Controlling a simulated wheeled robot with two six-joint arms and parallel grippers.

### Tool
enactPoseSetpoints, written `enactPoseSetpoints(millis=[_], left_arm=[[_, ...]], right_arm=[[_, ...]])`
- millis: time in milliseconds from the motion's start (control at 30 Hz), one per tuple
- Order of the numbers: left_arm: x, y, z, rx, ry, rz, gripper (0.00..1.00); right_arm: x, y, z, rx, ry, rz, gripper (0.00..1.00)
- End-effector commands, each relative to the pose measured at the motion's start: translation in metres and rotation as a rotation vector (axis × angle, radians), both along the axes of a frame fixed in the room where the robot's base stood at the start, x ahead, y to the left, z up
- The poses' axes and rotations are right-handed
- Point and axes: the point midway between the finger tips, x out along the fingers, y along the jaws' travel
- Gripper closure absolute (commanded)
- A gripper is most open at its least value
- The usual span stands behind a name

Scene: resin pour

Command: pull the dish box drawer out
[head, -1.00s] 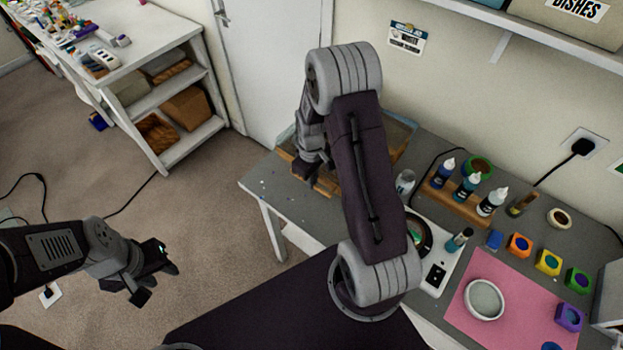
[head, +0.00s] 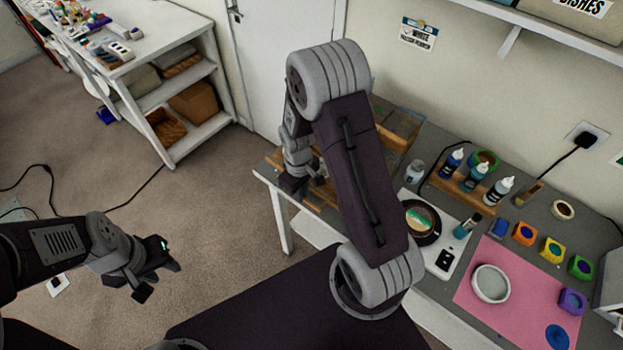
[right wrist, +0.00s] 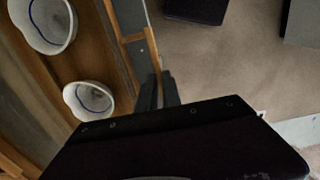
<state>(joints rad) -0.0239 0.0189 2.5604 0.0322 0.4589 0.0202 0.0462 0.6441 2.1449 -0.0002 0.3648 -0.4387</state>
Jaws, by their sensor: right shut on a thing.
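The dish box (head: 405,130) is a low wooden box at the far left end of the grey table, partly hidden behind my right arm. Its wooden drawer (head: 322,195) shows beside my right gripper (head: 292,184), at the table's left edge. In the right wrist view the drawer (right wrist: 98,55) holds white dishes (right wrist: 88,100) with blue rings inside. My left gripper (head: 155,278) is open and empty above the floor, away from the table.
A small clear bottle (head: 415,172), a wooden rack (head: 465,190) of dropper bottles and a white scale (head: 440,235) stand right of my right arm.

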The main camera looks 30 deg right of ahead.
Motion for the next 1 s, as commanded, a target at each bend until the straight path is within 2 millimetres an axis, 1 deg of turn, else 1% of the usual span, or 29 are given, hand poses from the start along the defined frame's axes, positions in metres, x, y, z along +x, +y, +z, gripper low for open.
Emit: enactPoseSetpoints(millis=[33,133,233,467,500,567,600,867,933,1000], left_arm=[[0.0,0.0,0.001,0.0,0.0,0.0,0.64],[0.0,0.0,0.001,0.0,-0.001,-0.001,0.64],[0.0,0.0,0.001,0.0,-0.001,-0.001,0.64],[0.0,0.0,0.0,0.0,0.0,-0.001,0.64],[0.0,0.0,0.0,0.0,0.0,-0.001,0.64],[0.0,0.0,0.0,0.0,0.0,-0.001,0.64],[0.0,0.0,0.0,0.0,0.0,-0.001,0.64],[0.0,0.0,0.0,0.0,0.0,0.0,0.64],[0.0,0.0,0.001,0.0,0.0,-0.001,0.64],[0.0,0.0,0.001,0.0,0.0,-0.001,0.64]], right_arm=[[0.001,0.009,0.002,0.0,-0.013,0.006,1.0],[-0.003,0.019,0.002,0.0,-0.015,0.004,1.0],[-0.006,0.022,0.001,0.0,-0.013,0.0,1.0],[-0.008,0.023,-0.001,0.0,-0.007,-0.001,1.0],[-0.008,0.023,-0.001,0.0,-0.006,-0.002,0.88],[-0.008,0.023,-0.001,0.0,-0.006,-0.001,0.72],[-0.008,0.023,-0.001,0.0,-0.007,-0.001,0.69],[-0.007,0.022,0.001,0.0,-0.011,-0.001,0.69],[-0.006,0.023,0.006,-0.001,-0.014,0.0,0.69],[-0.005,0.023,0.018,0.0,-0.017,0.0,0.69]])
